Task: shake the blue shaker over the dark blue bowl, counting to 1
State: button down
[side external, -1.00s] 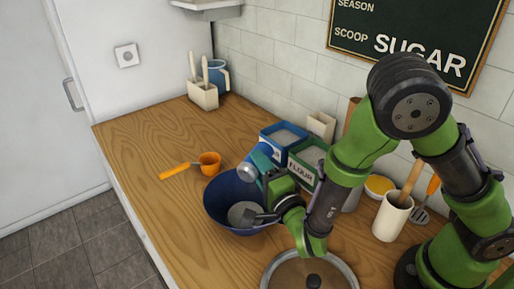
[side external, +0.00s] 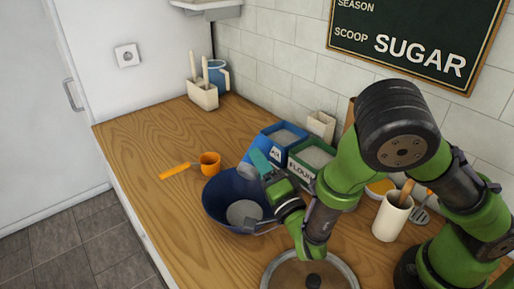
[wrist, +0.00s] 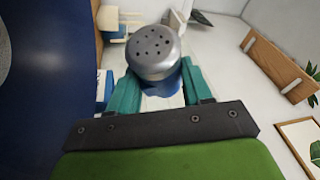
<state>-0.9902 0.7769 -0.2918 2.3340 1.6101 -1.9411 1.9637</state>
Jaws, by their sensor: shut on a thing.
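The blue shaker has a silver, perforated cap (wrist: 153,52) and a blue body (wrist: 162,85), seen in the wrist view. My gripper (wrist: 160,85) is shut on it with teal fingers on either side. In the side view, my gripper (side external: 264,168) holds the shaker above the far right rim of the dark blue bowl (side external: 214,208), with its cap toward the left. Most of the shaker is hidden there by the fingers. The bowl, with a pale grey round patch inside, also fills the left of the wrist view (wrist: 35,90).
A blue sugar box (side external: 270,140) and a green flour box (side external: 313,158) stand close behind my gripper. An orange scoop (side external: 208,160) lies left of the bowl. A lidded pot (side external: 281,270) stands in front.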

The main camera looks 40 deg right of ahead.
aim_at(261, 149)
jog(key=shift+r, duration=2.4)
jog(key=shift+f, duration=2.55)
jog(key=m+g, duration=0.1)
jog(key=m, duration=0.1)
jog(key=f+m+g, duration=0.1)
jog(key=shift+m, duration=0.4)
